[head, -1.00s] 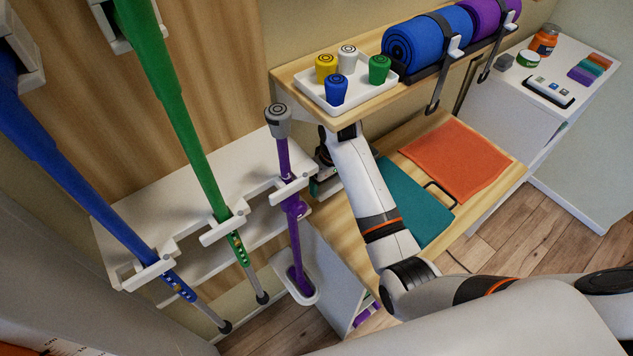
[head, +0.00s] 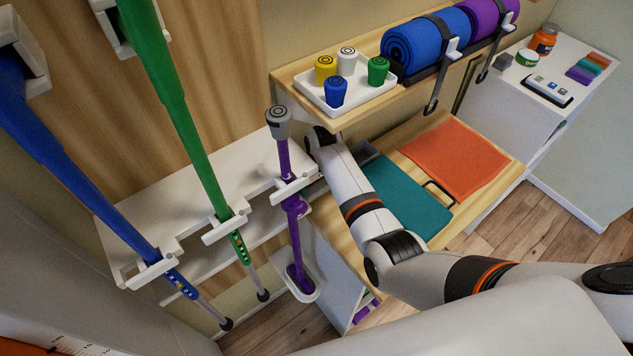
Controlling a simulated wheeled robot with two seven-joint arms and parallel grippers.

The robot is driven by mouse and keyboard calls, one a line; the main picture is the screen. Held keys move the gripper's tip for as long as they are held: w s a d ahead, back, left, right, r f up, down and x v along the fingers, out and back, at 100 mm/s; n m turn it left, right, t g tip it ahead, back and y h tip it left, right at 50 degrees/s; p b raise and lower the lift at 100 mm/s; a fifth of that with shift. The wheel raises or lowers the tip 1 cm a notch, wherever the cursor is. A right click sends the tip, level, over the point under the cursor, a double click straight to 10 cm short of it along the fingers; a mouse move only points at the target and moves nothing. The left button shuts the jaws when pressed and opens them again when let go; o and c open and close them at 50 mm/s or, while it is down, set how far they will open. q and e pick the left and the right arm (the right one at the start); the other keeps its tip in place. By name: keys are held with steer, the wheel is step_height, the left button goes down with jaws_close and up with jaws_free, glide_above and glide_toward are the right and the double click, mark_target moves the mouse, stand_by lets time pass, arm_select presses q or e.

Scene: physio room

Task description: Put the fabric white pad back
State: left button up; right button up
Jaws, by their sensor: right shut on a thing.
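My right arm comes in from the lower right and reaches up and left to the gap under the upper wooden shelf. My right gripper (head: 316,142) is at its far end, just right of the purple crutch, mostly hidden by its own wrist and the crutch. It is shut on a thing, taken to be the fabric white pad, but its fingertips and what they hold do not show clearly. I cannot make out a fabric white pad anywhere else in view. My left gripper is not in view.
The purple crutch (head: 283,160) stands close beside my wrist. The upper shelf (head: 290,82) bears a white tray (head: 312,97) of coloured cups. On the lower wooden surface lie teal (head: 408,197) and orange (head: 455,160) mats. Green and blue poles stand left.

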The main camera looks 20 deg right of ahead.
mark_target(319, 188)
steer(key=o, duration=0.9)
steer(key=shift+f, duration=0.1)
steer(key=r, duration=0.5)
steer(key=s+r, duration=0.1)
steer(key=r, duration=0.1)
steer(key=shift+d+r, duration=0.15)
steer(key=shift+r, duration=0.1)
